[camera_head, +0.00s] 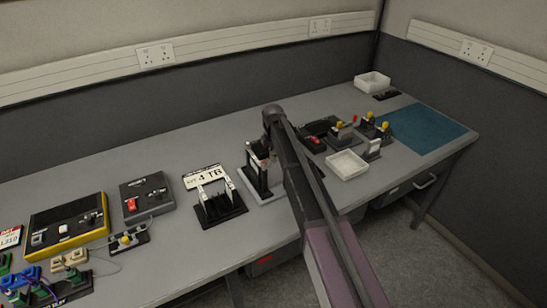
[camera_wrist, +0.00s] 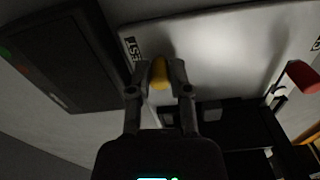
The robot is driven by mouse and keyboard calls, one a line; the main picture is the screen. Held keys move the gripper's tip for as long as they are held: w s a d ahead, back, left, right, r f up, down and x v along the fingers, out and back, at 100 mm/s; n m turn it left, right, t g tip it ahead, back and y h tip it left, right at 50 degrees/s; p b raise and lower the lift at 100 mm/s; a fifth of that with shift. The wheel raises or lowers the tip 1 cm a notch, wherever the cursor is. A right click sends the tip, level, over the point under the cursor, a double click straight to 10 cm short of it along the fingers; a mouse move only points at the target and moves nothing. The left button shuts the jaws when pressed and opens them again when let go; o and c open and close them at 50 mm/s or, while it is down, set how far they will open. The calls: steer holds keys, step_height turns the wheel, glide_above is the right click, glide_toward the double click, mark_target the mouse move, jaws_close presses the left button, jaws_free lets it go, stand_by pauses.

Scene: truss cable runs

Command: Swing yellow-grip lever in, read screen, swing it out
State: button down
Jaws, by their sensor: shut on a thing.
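In the wrist view my gripper (camera_wrist: 158,84) is shut on the yellow grip (camera_wrist: 159,73), with one finger on each side of it. The lever's own arm is mostly hidden behind the fingers and grip. A pale plate (camera_wrist: 225,45) with dark lettering, partly readable as "EST", lies beyond the grip. In the head view my arm stands in front of the bench, and its end is over a small black stand (camera_head: 258,182); the held grip cannot be made out there. I cannot tell which surface is the screen, and no reading is legible.
A dark box (camera_wrist: 62,62) with green and red marks is left of my gripper, and a red grip (camera_wrist: 302,77) is at right. A label stand (camera_head: 220,207) and a red-switch box (camera_head: 147,194) stand left on the bench. A white tray (camera_head: 347,164) is right.

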steer(key=shift+s+a+n, duration=0.15)
steer(key=shift+a+n, duration=0.1)
steer(key=shift+n, duration=0.55)
steer(key=c, duration=0.6)
jaws_free()
steer(key=shift+o, duration=0.2)
steer(key=shift+r, duration=0.15)
